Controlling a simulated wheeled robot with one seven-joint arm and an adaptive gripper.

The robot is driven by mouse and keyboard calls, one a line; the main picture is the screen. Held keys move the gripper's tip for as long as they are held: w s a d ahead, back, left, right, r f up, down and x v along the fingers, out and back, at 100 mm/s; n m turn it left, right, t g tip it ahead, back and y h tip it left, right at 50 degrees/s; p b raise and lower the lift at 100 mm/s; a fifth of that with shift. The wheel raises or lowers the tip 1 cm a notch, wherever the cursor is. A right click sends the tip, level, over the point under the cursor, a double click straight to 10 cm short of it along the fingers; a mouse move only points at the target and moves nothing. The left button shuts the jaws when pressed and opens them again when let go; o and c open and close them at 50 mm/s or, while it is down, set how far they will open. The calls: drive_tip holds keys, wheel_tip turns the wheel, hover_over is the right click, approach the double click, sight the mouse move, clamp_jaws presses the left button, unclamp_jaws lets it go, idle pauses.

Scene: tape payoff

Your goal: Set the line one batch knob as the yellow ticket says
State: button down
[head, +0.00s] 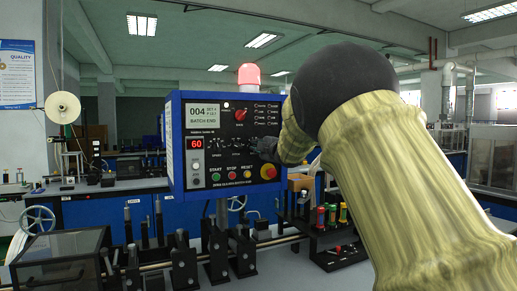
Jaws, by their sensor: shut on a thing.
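The blue-framed control panel (222,140) stands in the middle of the head view, its dark face toward me. Its pale screen (205,115) reads 004 and BATCH END; smaller text beside it is hard to read. A red readout (195,143) shows 60. Two black knobs (218,145) show in the row beside it. My gripper (264,147) is at the right end of this row, shut on a knob that it mostly hides. The knob's label and pointer cannot be read. I cannot make out a yellow ticket.
A red selector (240,115) sits above the row; start, stop and reset buttons and a red emergency stop (268,172) sit below my gripper. A red beacon (249,76) tops the panel. A machine rail (265,243) and a rack of colored-handled tools (330,215) lie below.

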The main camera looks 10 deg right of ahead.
drive_tip(key=shift+f, duration=0.2)
drive_tip(key=c, duration=1.5)
unclamp_jaws()
drive_tip(key=shift+d, duration=0.15)
drive_tip(key=shift+r, duration=0.1)
drive_tip(key=shift+s, duration=0.1)
drive_tip(key=v, duration=1.2)
